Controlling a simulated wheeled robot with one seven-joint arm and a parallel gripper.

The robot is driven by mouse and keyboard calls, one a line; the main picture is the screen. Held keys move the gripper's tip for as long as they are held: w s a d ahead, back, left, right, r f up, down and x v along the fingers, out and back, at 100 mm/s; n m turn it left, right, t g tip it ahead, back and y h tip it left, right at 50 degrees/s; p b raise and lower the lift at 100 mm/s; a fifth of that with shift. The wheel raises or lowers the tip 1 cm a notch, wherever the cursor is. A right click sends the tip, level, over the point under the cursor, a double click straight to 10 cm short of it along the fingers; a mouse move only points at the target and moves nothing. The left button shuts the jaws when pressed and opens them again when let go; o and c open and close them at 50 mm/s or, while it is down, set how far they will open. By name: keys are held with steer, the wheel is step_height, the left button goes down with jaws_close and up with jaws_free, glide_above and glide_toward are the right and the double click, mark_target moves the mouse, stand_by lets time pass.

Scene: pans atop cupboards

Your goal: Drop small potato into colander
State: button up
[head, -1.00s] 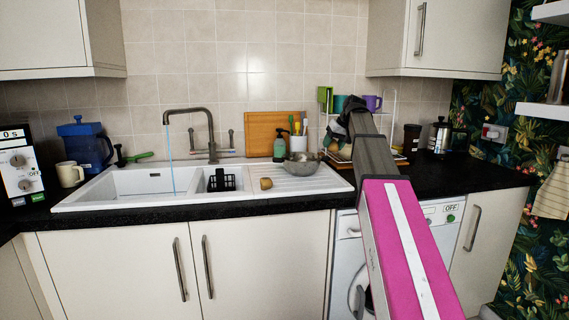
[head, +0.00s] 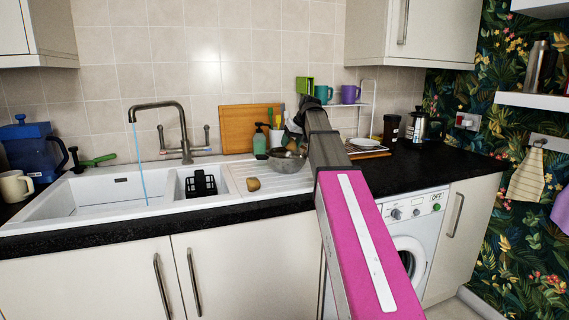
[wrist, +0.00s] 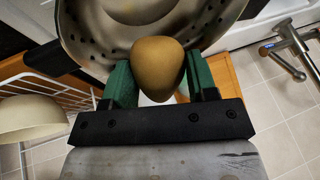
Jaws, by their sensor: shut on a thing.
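My gripper (wrist: 158,88) has green fingers shut on a smooth brown potato (wrist: 158,66) in the wrist view. The metal colander (wrist: 105,40), with holes in its wall, lies just beyond the potato there. In the head view the colander (head: 287,163) stands on the sink's drainer, and the end of my arm is right above its right side. The held potato cannot be made out in the head view. Another brown potato (head: 253,184) lies on the drainer, left of and in front of the colander.
The white sink (head: 105,193) with running tap (head: 160,105) is to the left. A green soap bottle (head: 259,141) and a wooden board (head: 238,130) stand behind the colander. A wire rack (head: 372,110) with mugs (head: 350,94) is to the right.

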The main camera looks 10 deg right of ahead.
steer(key=shift+f, duration=1.15)
steer(key=o, duration=1)
steer(key=shift+o, duration=0.2)
steer(key=shift+r, duration=0.1)
steer(key=v, duration=1)
steer(key=shift+s+r, duration=0.15)
steer(key=shift+r, duration=0.2)
steer(key=shift+s+d, duration=0.1)
